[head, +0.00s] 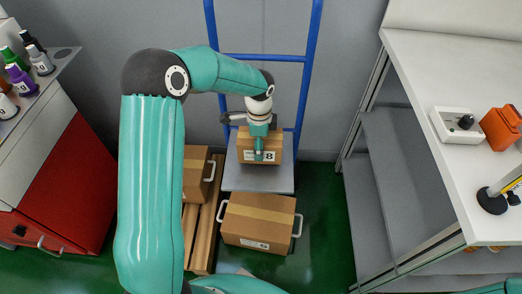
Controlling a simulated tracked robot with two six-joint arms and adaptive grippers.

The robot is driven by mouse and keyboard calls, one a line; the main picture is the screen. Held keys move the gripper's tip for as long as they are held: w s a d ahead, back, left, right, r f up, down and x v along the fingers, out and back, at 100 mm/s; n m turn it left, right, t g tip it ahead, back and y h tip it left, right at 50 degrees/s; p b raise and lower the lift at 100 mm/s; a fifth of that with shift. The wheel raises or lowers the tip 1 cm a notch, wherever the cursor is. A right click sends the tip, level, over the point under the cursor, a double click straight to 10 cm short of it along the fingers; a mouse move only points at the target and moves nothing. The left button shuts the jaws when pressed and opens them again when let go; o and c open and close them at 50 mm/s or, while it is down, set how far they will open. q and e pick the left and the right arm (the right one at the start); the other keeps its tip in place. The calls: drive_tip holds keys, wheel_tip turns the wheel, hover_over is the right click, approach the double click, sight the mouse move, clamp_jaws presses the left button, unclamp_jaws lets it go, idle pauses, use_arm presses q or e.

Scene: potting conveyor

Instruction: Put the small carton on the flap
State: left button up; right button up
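The small carton (245,144), brown with a white label showing an 8, is on or just above the rear part of the grey flap (258,182) of a blue hand truck; I cannot tell if it touches the flap. My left gripper (259,150) reaches down over the carton from above. One finger lies against or just in front of its near face; the other finger is hidden, so its grip is unclear. My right gripper is out of view.
A larger carton (258,222) with white handles stands in front of the flap. Another carton (196,176) sits on a wooden pallet (204,230) to the left. The hand truck's blue frame (262,58) rises behind. A white bench (440,70) stands right, a red cabinet (62,190) left.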

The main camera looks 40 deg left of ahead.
use_arm(q)
drive_tip(key=shift+f, duration=1.3)
drive_tip(key=shift+f, duration=0.15)
drive_tip(key=o, duration=1.7)
wheel_tip(320, 180, up, 12)
drive_tip(key=shift+r+p, duration=0.15)
drive_tip(key=shift+p, duration=0.75)
